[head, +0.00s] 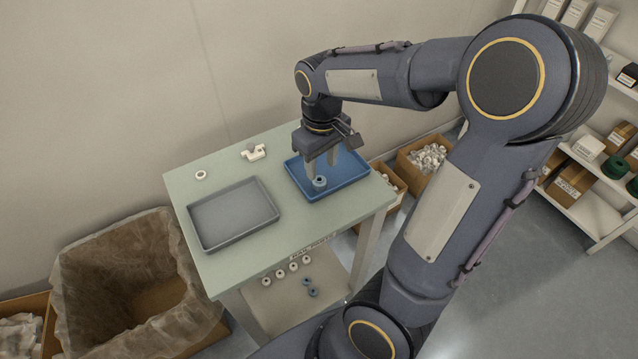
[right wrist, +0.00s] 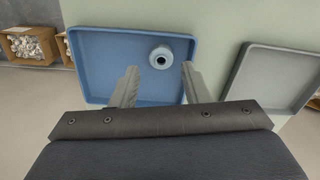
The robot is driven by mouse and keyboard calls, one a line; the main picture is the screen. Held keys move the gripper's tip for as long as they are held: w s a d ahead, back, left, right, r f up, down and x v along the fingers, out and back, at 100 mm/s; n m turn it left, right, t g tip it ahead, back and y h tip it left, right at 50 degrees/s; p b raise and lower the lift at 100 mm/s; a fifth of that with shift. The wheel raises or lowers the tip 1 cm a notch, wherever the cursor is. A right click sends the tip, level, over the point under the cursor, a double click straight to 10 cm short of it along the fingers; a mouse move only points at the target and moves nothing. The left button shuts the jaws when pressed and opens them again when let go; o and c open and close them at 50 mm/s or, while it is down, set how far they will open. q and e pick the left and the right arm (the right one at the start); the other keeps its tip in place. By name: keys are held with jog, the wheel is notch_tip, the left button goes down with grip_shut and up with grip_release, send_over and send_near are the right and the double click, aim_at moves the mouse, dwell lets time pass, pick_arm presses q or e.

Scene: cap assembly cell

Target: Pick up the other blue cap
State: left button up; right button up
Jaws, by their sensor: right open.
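A blue cap (head: 319,182) with a hole in its middle sits in the blue tray (head: 350,187) on the table. It also shows in the right wrist view (right wrist: 160,57), on the floor of the tray. My right gripper (head: 322,166) is open and empty above the tray, fingers pointing down. In the right wrist view the cap appears between and just beyond the fingertips. Two more blue caps (head: 308,281) lie on the shelf under the table. My left gripper is not in view.
A grey tray (head: 234,240), empty, stands to the left on the table (head: 200,205). A white ring (head: 201,174) and a white fixture (head: 253,152) are at the back. White caps (head: 280,273) lie on the lower shelf. A lined bin (head: 130,240) stands at left.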

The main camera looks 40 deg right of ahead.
aim_at(320, 179)
jog(key=f, duration=0.5)
jog(key=shift+w, duration=0.3)
jog(key=c, duration=0.5)
jog(key=shift+c, duration=0.2)
